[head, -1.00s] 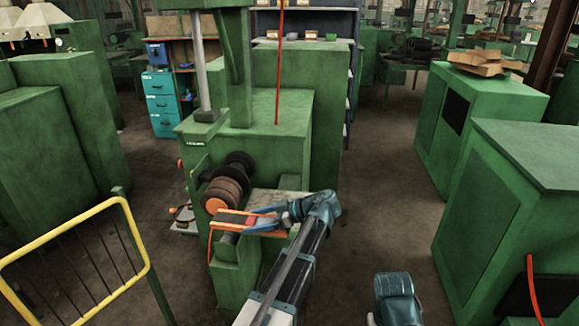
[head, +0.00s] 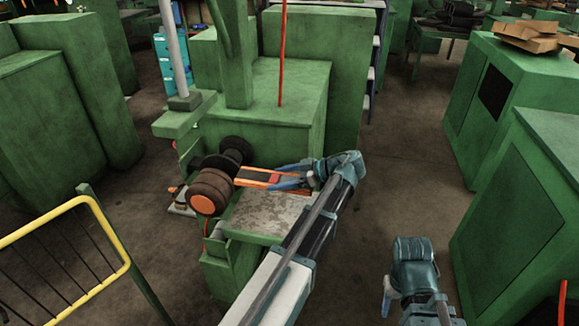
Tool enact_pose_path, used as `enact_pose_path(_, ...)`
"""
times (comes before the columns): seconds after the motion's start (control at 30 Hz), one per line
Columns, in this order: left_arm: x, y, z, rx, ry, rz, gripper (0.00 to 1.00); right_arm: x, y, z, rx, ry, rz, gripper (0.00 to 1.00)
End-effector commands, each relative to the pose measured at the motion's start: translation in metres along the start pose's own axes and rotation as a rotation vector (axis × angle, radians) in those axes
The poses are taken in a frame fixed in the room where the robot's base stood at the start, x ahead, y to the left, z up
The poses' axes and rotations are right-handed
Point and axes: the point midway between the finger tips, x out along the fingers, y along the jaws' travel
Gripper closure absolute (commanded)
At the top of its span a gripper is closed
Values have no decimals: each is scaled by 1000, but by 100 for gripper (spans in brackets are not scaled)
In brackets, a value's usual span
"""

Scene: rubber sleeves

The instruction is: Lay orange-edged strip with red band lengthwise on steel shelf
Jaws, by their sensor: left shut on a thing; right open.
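The orange-edged strip (head: 252,175) has a dark middle and a red band near its right end. My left gripper (head: 290,179) is shut on the strip near the red band. The steel shelf (head: 265,214) is a worn grey plate on the front of the green machine, and it looks bare. The strip shows at the shelf's far edge, pointing left toward the dark rollers; I cannot tell its height above the shelf. My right gripper (head: 388,297) is open and empty at the lower right, away from the machine.
Brown rollers (head: 209,190) with an orange end face stand left of the shelf. The green machine body (head: 285,110) rises behind. A yellow-framed rail (head: 75,205) is at the lower left, and a green cabinet (head: 520,210) is at the right. Open floor lies between machine and cabinet.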

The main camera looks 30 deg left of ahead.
Motion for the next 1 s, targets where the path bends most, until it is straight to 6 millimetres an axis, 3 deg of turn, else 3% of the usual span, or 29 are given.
enact_pose_path(0.47,2,0,6,0,0,0,70,7,-1,0,0,0,0,50)
enact_pose_path(1.0,23,0,55,0,0,0,70,59,-6,-3,0,0,0,50)
